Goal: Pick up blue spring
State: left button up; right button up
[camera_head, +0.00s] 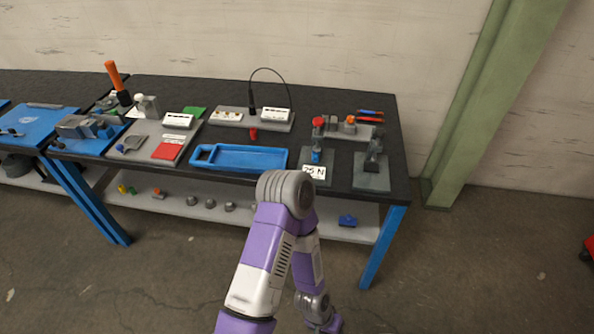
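A small blue piece (316,156), which looks like the blue spring, is at the front of a small grey test stand (318,136) with a red knob on top. It stands upright just behind a white label reading "25 N" (314,172). At this size I cannot make out its coils. One purple and white arm of mine rises from the bottom centre, bends at a grey joint in front of the table edge and folds back down. No gripper fingers show. The other arm is out of view.
An empty-looking blue tray (238,158) lies left of the stand. A grey block fixture (372,172) stands to its right. Red and blue handled tools (370,116) lie behind. The lower shelf (260,221) holds several small parts. A green pillar (480,110) rises beyond the table's right end.

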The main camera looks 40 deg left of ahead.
aim_at(316, 156)
jog(key=u, duration=1.35)
